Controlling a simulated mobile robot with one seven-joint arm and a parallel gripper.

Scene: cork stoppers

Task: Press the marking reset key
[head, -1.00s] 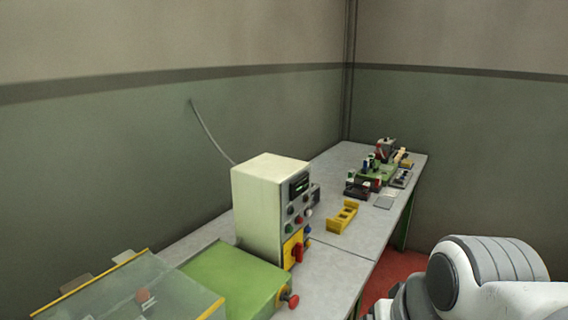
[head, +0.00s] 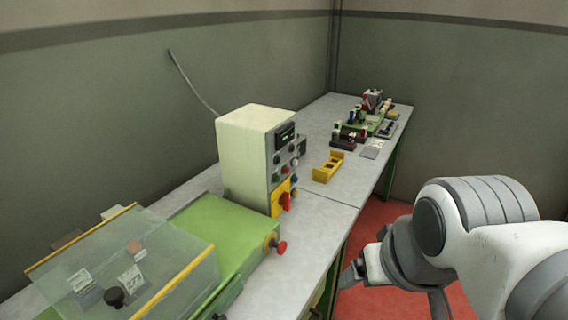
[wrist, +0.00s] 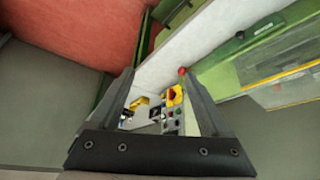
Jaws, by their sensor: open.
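A cream control box (head: 246,150) stands on the bench in the head view. Its grey front carries a small lit display (head: 287,136), several coloured buttons (head: 284,168) and a red rotary knob (head: 285,201) on a yellow plate. I cannot read which button is the marking reset key. My gripper (wrist: 158,73) is open and empty. In the wrist view the box's buttons (wrist: 172,121) and the red knob (wrist: 175,95) show beyond and between my fingers, some distance off. In the head view my gripper is low, beyond the bench's front edge, apart from the box.
A green machine (head: 215,232) with a red mushroom button (head: 281,247) and a clear-covered section (head: 165,265) stands nearer on the bench (head: 320,215). A yellow holder (head: 328,168) and a green fixture (head: 378,126) lie farther back. Red floor (head: 385,222) is open beside the bench.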

